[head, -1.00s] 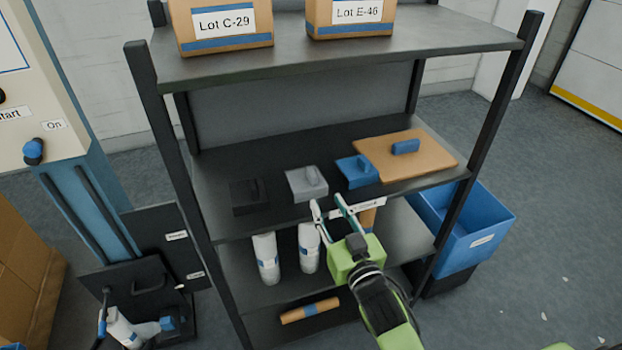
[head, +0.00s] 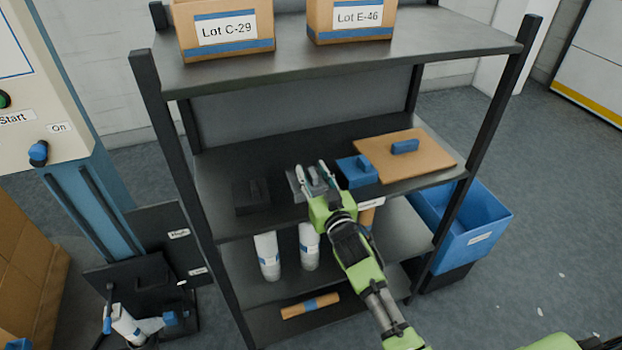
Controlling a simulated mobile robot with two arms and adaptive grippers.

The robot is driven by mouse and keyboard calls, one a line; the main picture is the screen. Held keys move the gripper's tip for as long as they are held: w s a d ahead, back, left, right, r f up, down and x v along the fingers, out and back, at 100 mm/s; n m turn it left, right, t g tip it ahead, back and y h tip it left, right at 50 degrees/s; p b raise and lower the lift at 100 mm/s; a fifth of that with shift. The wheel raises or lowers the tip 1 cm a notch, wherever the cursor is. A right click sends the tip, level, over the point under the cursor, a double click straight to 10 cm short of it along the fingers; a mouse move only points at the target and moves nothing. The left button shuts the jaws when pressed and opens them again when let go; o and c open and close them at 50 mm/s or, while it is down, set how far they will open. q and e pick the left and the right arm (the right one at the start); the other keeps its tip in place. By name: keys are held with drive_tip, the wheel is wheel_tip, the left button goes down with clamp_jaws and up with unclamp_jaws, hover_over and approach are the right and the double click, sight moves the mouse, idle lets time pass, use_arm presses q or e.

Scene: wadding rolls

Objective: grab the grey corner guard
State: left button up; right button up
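The grey corner guard (head: 295,187) sits on the middle shelf (head: 225,207), between a black one (head: 250,197) on its left and a blue one (head: 356,171) on its right. My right gripper (head: 314,170) is over the grey guard, its two fingers apart on either side of the guard's raised grip. The fingers and palm hide much of the guard, and I cannot tell whether they touch it. My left gripper does not show clearly.
A brown board with a blue handle (head: 405,147) lies right of the blue guard. The top shelf (head: 440,40) with two cartons is above. White rolls (head: 267,255) stand on the shelf below. A blue bin (head: 480,225) is at the right.

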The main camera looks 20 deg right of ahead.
drive_tip(key=shift+w, duration=0.2)
clamp_jaws()
drive_tip(key=shift+r, duration=0.1)
